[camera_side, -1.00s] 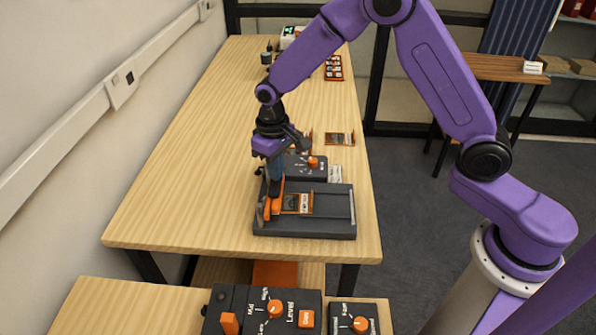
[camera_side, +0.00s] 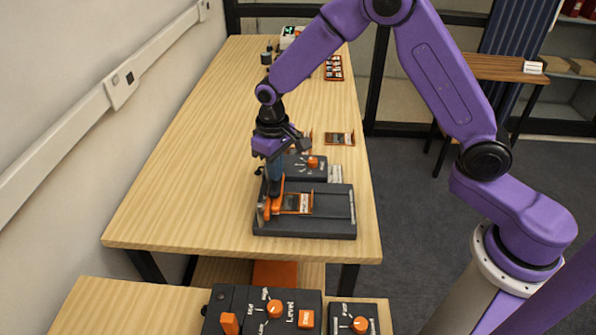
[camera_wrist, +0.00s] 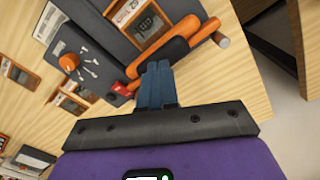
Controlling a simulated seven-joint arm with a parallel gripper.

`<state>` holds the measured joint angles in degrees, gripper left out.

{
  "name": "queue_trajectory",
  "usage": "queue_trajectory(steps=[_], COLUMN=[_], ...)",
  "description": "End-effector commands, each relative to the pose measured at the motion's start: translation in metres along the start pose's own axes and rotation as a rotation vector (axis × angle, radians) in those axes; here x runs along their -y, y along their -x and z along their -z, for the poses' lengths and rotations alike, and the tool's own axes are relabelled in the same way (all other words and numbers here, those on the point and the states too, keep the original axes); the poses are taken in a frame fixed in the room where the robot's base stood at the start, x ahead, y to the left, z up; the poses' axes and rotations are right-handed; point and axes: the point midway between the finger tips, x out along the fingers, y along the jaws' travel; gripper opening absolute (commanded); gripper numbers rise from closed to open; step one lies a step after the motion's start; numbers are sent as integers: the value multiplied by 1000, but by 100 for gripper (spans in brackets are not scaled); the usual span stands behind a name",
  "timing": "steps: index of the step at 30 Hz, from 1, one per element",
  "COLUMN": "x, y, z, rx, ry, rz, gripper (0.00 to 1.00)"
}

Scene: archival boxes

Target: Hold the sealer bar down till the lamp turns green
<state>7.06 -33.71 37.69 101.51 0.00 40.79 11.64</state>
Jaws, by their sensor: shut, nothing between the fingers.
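The sealer has a dark base (camera_side: 335,226) near the table's front edge, with an orange bar (camera_side: 272,207) along its left side. A small orange-framed card or pouch (camera_side: 298,203) lies on the base beside the bar. My gripper (camera_side: 274,188) points down at the bar. In the wrist view my gripper (camera_wrist: 155,68) has its blue fingers together, empty, with the tips at the black grip on the orange bar (camera_wrist: 197,35). They appear to touch it. A small red piece (camera_wrist: 121,89) shows beside the bar; I cannot tell whether it is the lamp. No green light shows on the sealer.
A dark box with an orange knob (camera_side: 313,162) stands just behind the sealer. Another orange-framed card (camera_side: 340,139) lies farther back. A nearer table holds dark control boxes with an orange dial (camera_side: 274,309). The table's left half is mostly clear.

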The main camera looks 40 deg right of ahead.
Motion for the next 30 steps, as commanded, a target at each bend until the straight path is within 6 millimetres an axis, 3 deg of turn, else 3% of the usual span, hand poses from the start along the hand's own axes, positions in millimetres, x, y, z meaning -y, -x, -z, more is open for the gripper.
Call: queue_trajectory(steps=[30], x=[0], y=[-19], z=[0], rx=[1], ry=[0], rz=[0], gripper=[0])
